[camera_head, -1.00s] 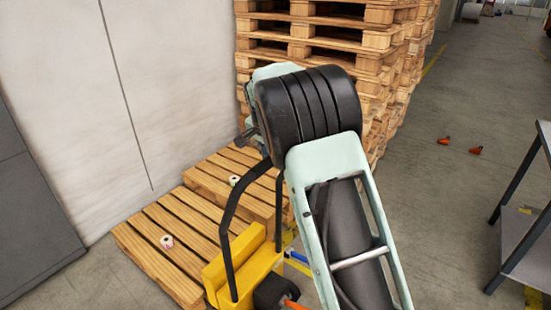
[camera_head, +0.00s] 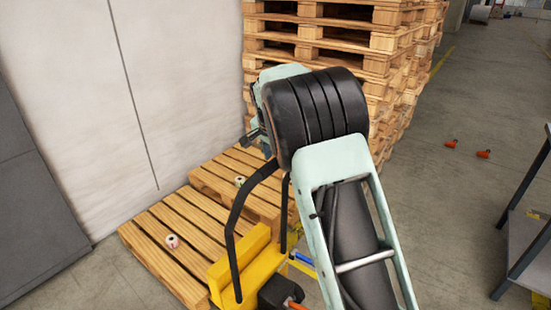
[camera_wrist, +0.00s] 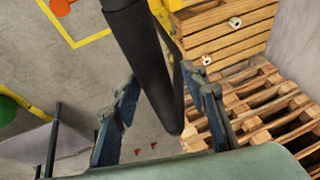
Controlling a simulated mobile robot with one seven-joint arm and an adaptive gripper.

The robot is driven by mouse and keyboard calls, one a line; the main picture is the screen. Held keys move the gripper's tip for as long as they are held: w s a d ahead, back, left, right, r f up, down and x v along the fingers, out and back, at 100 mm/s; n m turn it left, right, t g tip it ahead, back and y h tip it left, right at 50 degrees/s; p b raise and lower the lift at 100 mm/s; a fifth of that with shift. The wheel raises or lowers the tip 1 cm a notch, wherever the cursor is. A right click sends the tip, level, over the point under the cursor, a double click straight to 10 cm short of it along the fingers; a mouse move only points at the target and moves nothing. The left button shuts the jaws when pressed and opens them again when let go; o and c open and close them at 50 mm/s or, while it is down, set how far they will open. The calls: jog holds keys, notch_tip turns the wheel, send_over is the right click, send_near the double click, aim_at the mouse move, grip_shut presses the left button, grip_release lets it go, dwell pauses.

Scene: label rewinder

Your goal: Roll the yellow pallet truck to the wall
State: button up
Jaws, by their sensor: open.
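The yellow pallet truck (camera_head: 245,264) stands at the lower middle of the head view, beside the low pallets. Its black looped handle (camera_head: 238,215) rises to my gripper (camera_head: 257,140), which is mostly hidden behind my arm's black wrist. In the wrist view my gripper (camera_wrist: 158,78) has its two fingers spread apart, with the black handle bar (camera_wrist: 150,75) passing between them. I cannot tell whether either finger touches the bar. The pale wall (camera_head: 180,80) stands behind the low pallets at the left.
Low wooden pallets (camera_head: 150,235) lie along the wall, with two small label rolls (camera_head: 172,241) on them. A tall pallet stack (camera_head: 340,40) stands behind my arm. A grey cabinet (camera_head: 35,200) is at left, a dark-framed table (camera_head: 525,240) at right.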

jog(key=v, duration=1.2)
jog(key=shift+a, duration=0.1)
